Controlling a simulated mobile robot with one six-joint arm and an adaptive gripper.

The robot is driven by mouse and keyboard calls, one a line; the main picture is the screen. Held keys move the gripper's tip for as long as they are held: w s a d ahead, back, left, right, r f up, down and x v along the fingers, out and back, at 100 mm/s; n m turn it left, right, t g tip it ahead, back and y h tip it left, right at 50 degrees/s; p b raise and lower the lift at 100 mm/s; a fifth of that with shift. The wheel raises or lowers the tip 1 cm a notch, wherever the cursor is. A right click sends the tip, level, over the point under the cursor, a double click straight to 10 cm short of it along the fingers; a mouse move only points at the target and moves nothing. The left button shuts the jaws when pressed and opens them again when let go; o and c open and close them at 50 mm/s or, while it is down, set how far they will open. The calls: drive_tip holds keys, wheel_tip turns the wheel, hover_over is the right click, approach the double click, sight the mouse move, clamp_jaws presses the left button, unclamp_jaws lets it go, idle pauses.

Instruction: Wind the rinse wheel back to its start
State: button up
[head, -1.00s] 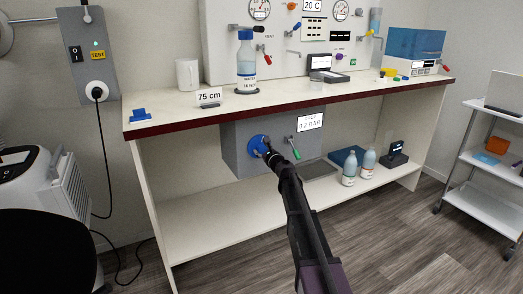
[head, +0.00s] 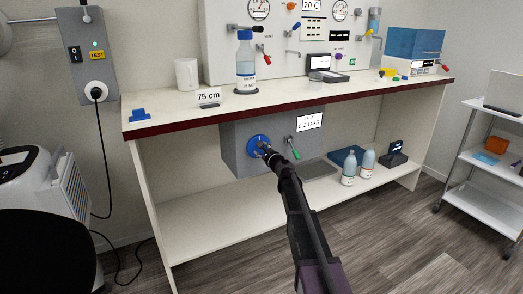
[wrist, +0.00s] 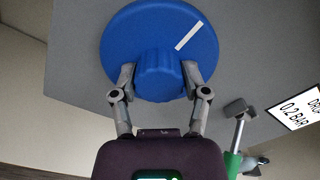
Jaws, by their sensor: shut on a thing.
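The rinse wheel is a blue round wheel (head: 257,143) on the front of a grey box (head: 232,152) under the counter. In the wrist view the blue wheel (wrist: 125,40) fills the upper middle, with a white stripe (wrist: 189,36) pointing to the upper right. My gripper (wrist: 158,80) is shut on the ribbed hub of the wheel, one finger on each side. In the head view my gripper (head: 268,152) reaches the wheel from the lower right and covers part of it.
A green-handled lever (head: 295,150) sits right of the wheel, close to my gripper; its green handle shows in the wrist view (wrist: 233,163). A label reading 0.2 BAR (head: 309,122) is above it. The counter edge (head: 290,106) overhangs the box. Bottles (head: 349,168) stand on the lower shelf.

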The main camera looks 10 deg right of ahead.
drive_tip(key=shift+o, duration=0.5)
drive_tip(key=shift+w+a, duration=0.1)
drive_tip(key=shift+w, duration=0.45)
drive_tip(key=o, duration=1)
drive_tip(key=shift+s, duration=0.1)
drive_tip(key=shift+s+f, duration=0.1)
drive_tip(key=shift+s, duration=0.15)
drive_tip(key=v, duration=1.1)
drive_tip(key=shift+s, duration=0.3)
